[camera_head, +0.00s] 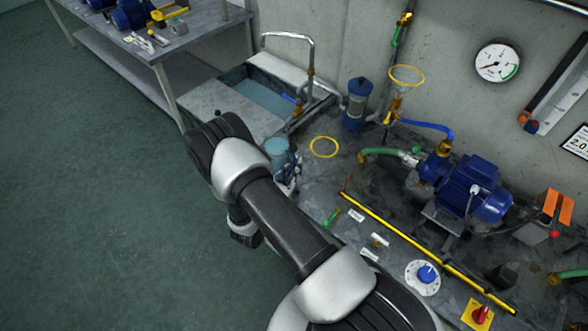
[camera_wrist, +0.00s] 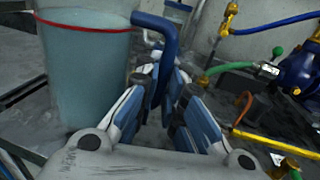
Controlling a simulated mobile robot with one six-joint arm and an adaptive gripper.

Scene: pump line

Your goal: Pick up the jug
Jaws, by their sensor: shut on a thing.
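The jug (camera_wrist: 88,75) is a translucent blue-grey vessel with a red line near its top and a blue handle (camera_wrist: 160,35). It fills the left of the wrist view and looks roughly upright. In the head view the jug (camera_head: 277,147) shows just beyond my arm, at the left end of the bench, partly hidden. My gripper (camera_wrist: 158,78) is shut on the jug's handle, with blue-and-white fingers on both sides of it. In the head view my gripper (camera_head: 288,172) is mostly behind my wrist. I cannot tell whether the jug's base touches the bench.
A sink basin (camera_head: 262,97) with a tap lies behind the jug. A blue filter housing (camera_head: 356,103), yellow rings (camera_head: 324,147), and a blue pump (camera_head: 480,190) with hoses stand to the right. A yellow bar (camera_head: 420,248) runs along the bench. Open floor lies left.

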